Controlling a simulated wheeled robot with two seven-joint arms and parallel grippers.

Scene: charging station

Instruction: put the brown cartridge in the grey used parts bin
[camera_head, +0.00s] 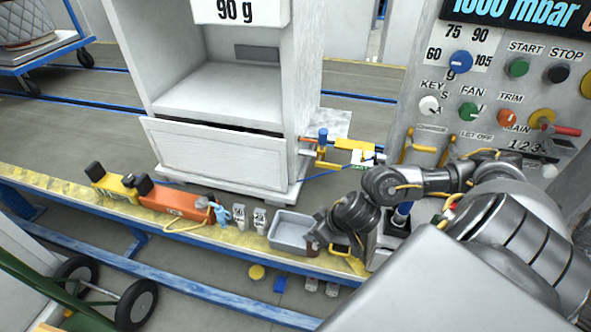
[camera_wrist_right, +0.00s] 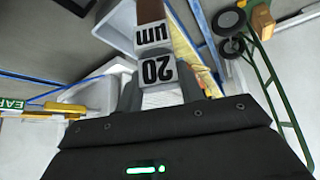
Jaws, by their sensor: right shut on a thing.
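The grey bin (camera_head: 292,214) is a shallow open tray on the yellow-edged bench, and its inside looks empty in the head view. My right gripper (camera_head: 322,236) is at the bin's right side. In the right wrist view the gripper (camera_wrist_right: 160,88) is shut on the brown cartridge (camera_wrist_right: 150,10), which carries white "20 µm" labels. In that view the cartridge's far end overlaps the grey bin (camera_wrist_right: 118,32). A small dark brown part of the cartridge (camera_head: 313,243) shows at the bin's front right corner; I cannot tell its height above the rim. My left gripper is not in view.
Left of the bin are small labelled parts (camera_head: 240,213), an orange box (camera_head: 172,202) and a yellow box (camera_head: 115,186). A white cabinet (camera_head: 215,150) stands behind the bench. The control panel (camera_head: 500,100) is at the right. Loose items lie below the bench's front edge.

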